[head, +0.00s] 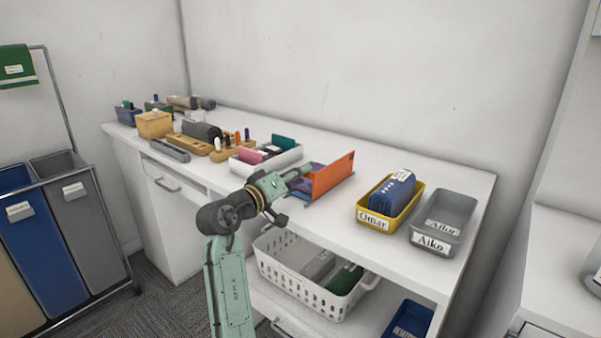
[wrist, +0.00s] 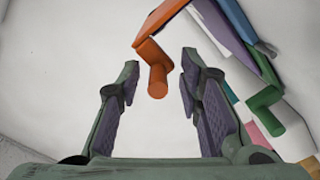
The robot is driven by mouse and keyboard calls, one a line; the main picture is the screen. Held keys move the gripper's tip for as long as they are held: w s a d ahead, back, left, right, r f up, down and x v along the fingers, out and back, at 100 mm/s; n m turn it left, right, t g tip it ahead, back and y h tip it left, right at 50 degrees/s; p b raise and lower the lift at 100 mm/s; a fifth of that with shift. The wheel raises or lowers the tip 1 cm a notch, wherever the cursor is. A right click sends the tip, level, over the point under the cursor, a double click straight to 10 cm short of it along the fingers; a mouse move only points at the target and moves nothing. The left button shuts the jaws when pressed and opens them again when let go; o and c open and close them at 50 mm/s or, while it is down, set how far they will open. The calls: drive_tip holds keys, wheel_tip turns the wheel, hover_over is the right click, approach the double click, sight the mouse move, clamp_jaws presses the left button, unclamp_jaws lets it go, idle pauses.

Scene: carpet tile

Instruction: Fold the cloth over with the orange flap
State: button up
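The orange flap (head: 332,177) stands tilted up on the white counter, right of the middle in the head view. Purple cloth (head: 311,171) shows partly behind my gripper, to the left of the flap. My gripper (head: 292,194) is at the counter's front edge, close to the flap's left side. In the wrist view my gripper (wrist: 159,72) is open, with the orange flap's peg-like handle (wrist: 157,80) lying between the fingertips. No finger visibly touches it. The flap (wrist: 160,16) and purple cloth (wrist: 220,22) also show there. Most of the cloth is hidden.
A white tray (head: 238,167) with coloured items is left of the flap. A yellow bin (head: 372,221) holding a blue item and a grey bin (head: 457,235) stand to the right. A white basket (head: 310,293) is on the shelf below. The counter between flap and yellow bin is clear.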

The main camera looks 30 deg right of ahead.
sight(298, 224)
drive_tip(key=v, duration=1)
drive_tip(key=shift+a, duration=0.15)
drive_tip(key=shift+c, duration=0.3)
